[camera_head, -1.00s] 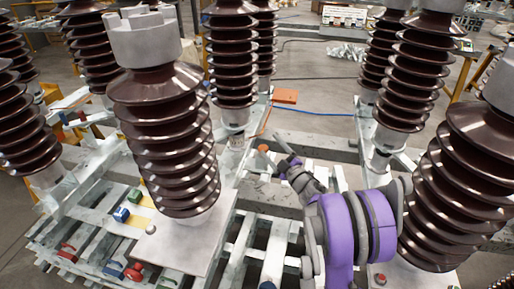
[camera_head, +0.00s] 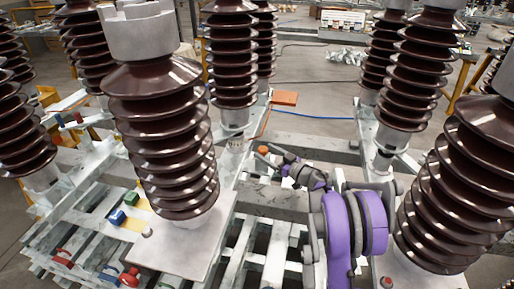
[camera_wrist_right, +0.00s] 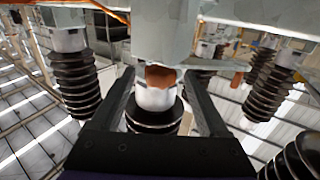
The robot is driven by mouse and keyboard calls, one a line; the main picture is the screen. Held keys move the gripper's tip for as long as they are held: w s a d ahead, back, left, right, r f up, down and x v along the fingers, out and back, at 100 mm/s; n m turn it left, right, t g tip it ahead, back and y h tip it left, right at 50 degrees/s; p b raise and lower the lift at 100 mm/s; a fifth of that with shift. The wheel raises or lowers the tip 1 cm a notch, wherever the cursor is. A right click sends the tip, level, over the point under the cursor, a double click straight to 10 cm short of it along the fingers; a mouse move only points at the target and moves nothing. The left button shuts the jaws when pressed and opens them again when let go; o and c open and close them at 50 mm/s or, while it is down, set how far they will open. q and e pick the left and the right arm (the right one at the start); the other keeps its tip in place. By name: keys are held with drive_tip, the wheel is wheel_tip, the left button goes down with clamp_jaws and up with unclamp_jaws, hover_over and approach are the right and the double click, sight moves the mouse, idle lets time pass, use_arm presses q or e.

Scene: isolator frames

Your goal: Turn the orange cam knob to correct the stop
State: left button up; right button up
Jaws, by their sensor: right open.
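The orange cam knob (camera_head: 262,150) shows as a small orange cap beside the steel frame in the head view. In the right wrist view an orange-brown round end (camera_wrist_right: 160,76), which looks like the knob, sits on a pale cylinder between my fingers. My right gripper (camera_head: 277,158) is open, with its fingertips close to the knob in the head view. In the wrist view the gripper (camera_wrist_right: 160,84) has a finger on each side of the orange part, with visible gaps. Whether a finger touches it cannot be told. My left gripper is out of view.
Tall brown ribbed insulators (camera_head: 160,130) stand on both sides of my right arm. An orange flat piece (camera_head: 285,98) lies behind.

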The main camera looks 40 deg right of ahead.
sight(259, 148)
drive_tip(key=w, duration=0.5)
drive_tip(key=shift+w+a, duration=0.1)
drive_tip(key=shift+a, duration=0.25)
clamp_jaws()
drive_tip(key=shift+h, duration=0.4)
